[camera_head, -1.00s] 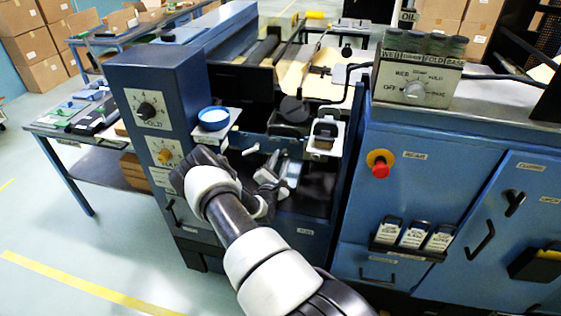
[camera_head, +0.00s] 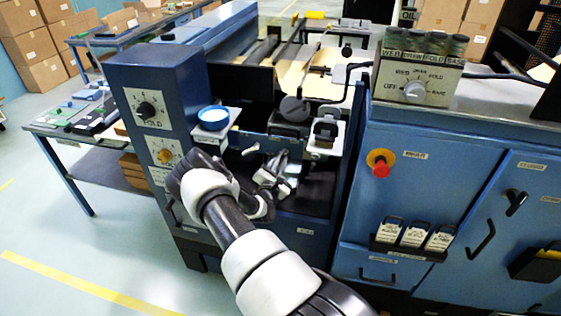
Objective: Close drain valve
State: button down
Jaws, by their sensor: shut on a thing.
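My gripper (camera_head: 285,172) reaches into the open bay of the blue machine, below a small shelf edge. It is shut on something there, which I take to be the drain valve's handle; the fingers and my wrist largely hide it. A small pale lever (camera_head: 250,149) shows just left of and above the gripper, apart from the fingers. I cannot tell the valve's exact angle.
A blue bowl (camera_head: 213,117) stands on a ledge left of the bay. The dial column (camera_head: 150,110) rises at the left. A cabinet with a red button (camera_head: 380,169) and card holders (camera_head: 413,236) stands at the right. The floor at left is clear.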

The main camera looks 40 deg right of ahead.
jog(key=n, duration=0.3)
jog(key=shift+f+n+b, duration=0.1)
jog(key=shift+n+b, duration=0.2)
jog(key=n, duration=0.4)
jog(key=shift+s+d+n, duration=0.1)
jog(key=shift+s+n, duration=0.05)
jog(key=shift+n, duration=0.15)
jog(key=n, duration=0.4)
jog(key=shift+s+d+n, duration=0.1)
jog(key=shift+n, duration=2)
jog(key=c, duration=1.8)
grip_release()
